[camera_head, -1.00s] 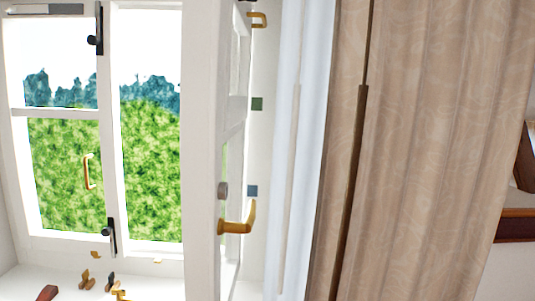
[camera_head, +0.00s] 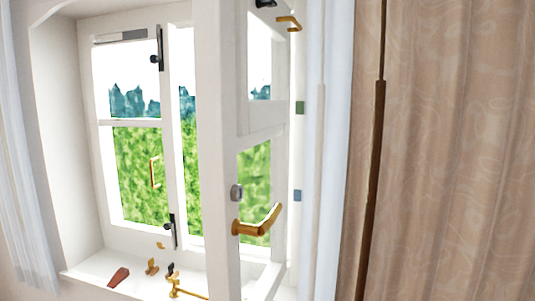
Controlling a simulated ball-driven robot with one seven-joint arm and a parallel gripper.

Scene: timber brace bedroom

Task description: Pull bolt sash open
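The left sash (camera_head: 106,180) has a white frame with two panes and stands in its window frame, looking shut. A dark bolt (camera_head: 157,48) is on its right stile near the top, and a second dark bolt (camera_head: 170,230) near the bottom. A brass pull handle (camera_head: 155,172) stands upright between them. The other sash (camera_head: 221,110) stands swung inward at the right, with a brass lever handle (camera_head: 258,221) and a grey round fitting (camera_head: 237,192). Whether the bolts are drawn is too small to tell. My gripper is not in view.
The white sill (camera_head: 88,277) holds a red-brown wedge (camera_head: 118,277) and several small brass and dark fittings, including a brass stay (camera_head: 176,289). A white curtain (camera_head: 30,190) hangs at left. A beige curtain (camera_head: 450,150) fills the right side.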

